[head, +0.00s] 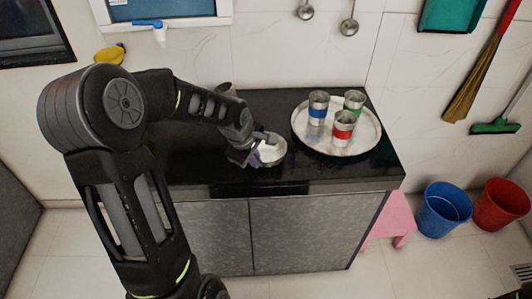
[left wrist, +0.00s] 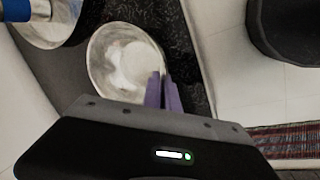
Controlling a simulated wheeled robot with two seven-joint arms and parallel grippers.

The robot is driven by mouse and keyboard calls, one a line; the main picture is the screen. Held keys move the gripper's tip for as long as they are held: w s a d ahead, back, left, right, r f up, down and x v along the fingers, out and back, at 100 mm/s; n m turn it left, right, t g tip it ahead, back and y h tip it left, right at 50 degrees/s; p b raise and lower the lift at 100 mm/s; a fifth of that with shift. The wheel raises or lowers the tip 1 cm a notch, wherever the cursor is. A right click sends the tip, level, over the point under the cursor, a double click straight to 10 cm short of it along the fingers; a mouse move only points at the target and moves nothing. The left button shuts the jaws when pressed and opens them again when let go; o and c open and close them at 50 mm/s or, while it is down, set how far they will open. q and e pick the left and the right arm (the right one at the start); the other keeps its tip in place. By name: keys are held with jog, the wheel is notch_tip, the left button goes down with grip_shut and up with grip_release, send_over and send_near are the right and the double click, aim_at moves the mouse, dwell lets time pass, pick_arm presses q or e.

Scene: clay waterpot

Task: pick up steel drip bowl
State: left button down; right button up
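The steel drip bowl (head: 274,151) is a small, shiny round bowl on the black counter, left of the round tray. In the left wrist view the bowl (left wrist: 122,58) shows its pale inside. My left gripper (head: 258,158) is at the bowl's near left side in the head view. In the left wrist view its purple fingers (left wrist: 163,92) are close together at the bowl's rim, one inside and one outside, with the rim between them. The lower rim is hidden behind the gripper body.
A round steel tray (head: 370,142) holds steel cups with blue (head: 318,108), red (head: 343,128) and green (head: 354,101) bands. A dark cup (head: 226,89) stands behind my left forearm. The counter's front edge (head: 300,187) is close to the bowl.

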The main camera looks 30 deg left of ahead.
dwell(0.7)
pick_arm(q)
notch_tip(320, 180, up, 10)
dwell(0.4)
dwell(0.5)
